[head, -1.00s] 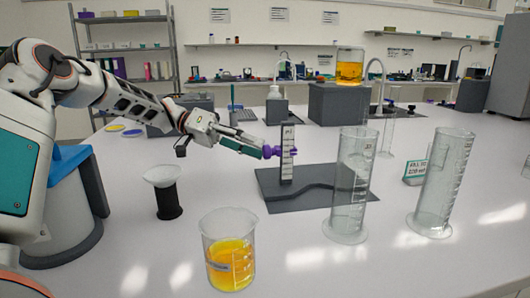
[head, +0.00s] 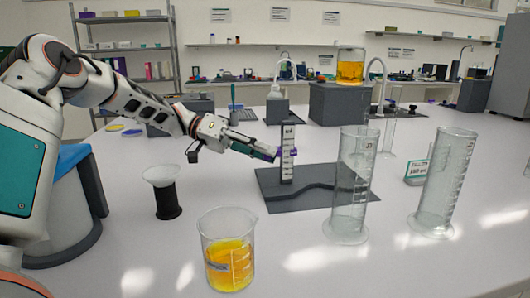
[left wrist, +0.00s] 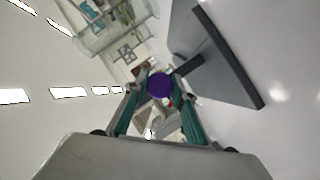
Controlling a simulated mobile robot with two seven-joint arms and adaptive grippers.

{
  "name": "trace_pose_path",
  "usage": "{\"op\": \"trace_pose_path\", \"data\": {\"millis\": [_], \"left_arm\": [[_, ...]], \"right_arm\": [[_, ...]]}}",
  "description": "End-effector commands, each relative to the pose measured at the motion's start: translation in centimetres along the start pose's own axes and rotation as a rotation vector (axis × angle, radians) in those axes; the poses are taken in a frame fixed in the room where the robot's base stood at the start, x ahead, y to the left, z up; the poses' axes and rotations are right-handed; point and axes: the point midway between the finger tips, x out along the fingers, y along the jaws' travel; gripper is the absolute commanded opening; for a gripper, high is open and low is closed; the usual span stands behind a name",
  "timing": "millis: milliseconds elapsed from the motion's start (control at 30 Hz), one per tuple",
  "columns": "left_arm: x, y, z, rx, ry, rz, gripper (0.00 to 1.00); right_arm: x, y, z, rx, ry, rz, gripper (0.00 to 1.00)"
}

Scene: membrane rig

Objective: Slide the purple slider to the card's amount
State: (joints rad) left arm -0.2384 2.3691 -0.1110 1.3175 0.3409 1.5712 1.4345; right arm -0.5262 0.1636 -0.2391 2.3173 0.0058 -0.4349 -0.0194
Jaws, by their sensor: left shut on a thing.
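The purple slider (head: 293,152) sits on an upright white scale (head: 287,165) with dark marks. The scale stands on a dark grey base plate (head: 300,205). My left gripper (head: 275,154) comes in from the left and is shut on the slider's knob, mostly hiding it in the head view. In the left wrist view the round purple knob (left wrist: 160,85) lies between the teal fingers. The card (head: 417,172), white and green, stands on the table behind the right cylinder; its print is too small to read. My right gripper is not in view.
Two clear measuring cylinders stand right of the plate, one nearer (head: 350,190) and one further right (head: 443,185). A beaker of orange liquid (head: 228,255) stands in front. A black stand with a white funnel (head: 165,195) is at left. The table between is clear.

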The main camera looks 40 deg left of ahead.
Motion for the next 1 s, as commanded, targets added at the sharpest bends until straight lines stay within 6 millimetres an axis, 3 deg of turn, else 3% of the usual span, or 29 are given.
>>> {"op": "trace_pose_path", "data": {"millis": [67,167,300,433,467,500,867,1000], "left_arm": [[0.6,-1.6,1.4,-0.012,-0.005,0.001,0.00],[1.1,-2.5,2.3,-0.012,-0.006,0.001,0.00],[0.9,-2.2,2.1,-0.003,-0.004,0.000,0.00],[0.8,-2.1,2.0,-0.001,-0.002,0.000,0.00],[0.8,-2.1,2.0,-0.001,-0.002,0.001,0.33],[0.8,-2.1,1.9,-0.001,-0.002,0.001,0.42],[0.7,-2.1,2.0,-0.002,-0.002,0.001,0.42],[-0.7,-2.1,1.9,0.000,0.002,0.001,0.42]], "right_arm": [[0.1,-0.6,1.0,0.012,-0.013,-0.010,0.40],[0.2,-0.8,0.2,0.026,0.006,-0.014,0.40],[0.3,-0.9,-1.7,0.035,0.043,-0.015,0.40],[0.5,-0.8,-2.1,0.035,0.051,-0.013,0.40],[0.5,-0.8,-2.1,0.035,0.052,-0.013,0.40],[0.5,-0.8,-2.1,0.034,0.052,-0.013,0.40],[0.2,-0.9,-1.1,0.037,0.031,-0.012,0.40],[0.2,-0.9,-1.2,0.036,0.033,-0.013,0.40]]}}
